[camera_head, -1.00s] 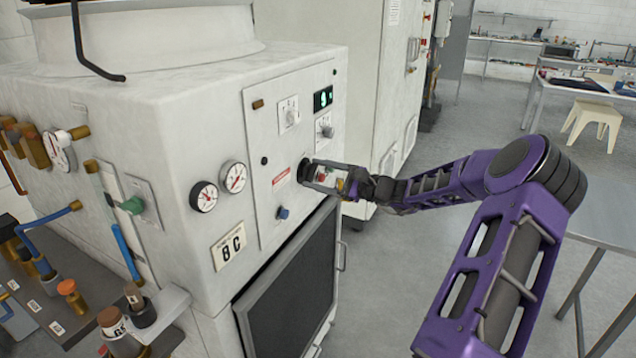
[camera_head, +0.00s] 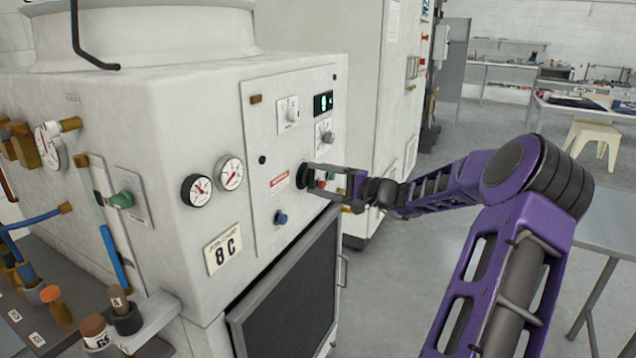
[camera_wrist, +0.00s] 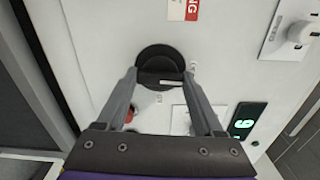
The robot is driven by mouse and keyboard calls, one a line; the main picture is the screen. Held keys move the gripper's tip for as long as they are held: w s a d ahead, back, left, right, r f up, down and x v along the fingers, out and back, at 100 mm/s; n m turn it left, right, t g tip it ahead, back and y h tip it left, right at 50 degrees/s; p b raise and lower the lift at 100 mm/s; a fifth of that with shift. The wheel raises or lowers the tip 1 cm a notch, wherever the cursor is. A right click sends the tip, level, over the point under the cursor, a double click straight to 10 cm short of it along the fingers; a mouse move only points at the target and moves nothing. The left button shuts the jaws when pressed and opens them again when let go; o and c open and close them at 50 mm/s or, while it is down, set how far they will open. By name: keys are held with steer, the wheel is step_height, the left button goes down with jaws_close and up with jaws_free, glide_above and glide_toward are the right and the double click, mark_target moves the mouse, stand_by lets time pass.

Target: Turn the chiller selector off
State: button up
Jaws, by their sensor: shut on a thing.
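A round black selector knob (camera_wrist: 160,58) with a raised handle sits on the white front panel of the cabinet. A short white mark on it points to the right in the wrist view. My gripper (camera_wrist: 161,78) is shut on the knob's handle, one finger at each side. In the head view my gripper (camera_head: 322,177) reaches the panel from the right, and the knob (camera_head: 301,174) shows only in part behind the fingers.
A red-and-white warning label (camera_head: 279,180), a blue knob (camera_head: 281,218), two gauges (camera_head: 230,172), two white selectors (camera_head: 288,114) and a lit green display (camera_head: 323,103) surround it. A dark lower door (camera_head: 290,290) is below.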

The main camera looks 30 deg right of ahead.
steer(key=shift+d+n, duration=0.1)
steer(key=shift+n, duration=0.4)
steer(key=o, duration=1.4)
steer(key=shift+s, duration=0.1)
steer(key=p+v, duration=0.1)
steer(key=v, duration=1.6)
steer(key=shift+s+d, duration=0.1)
steer(key=shift+d, duration=0.05)
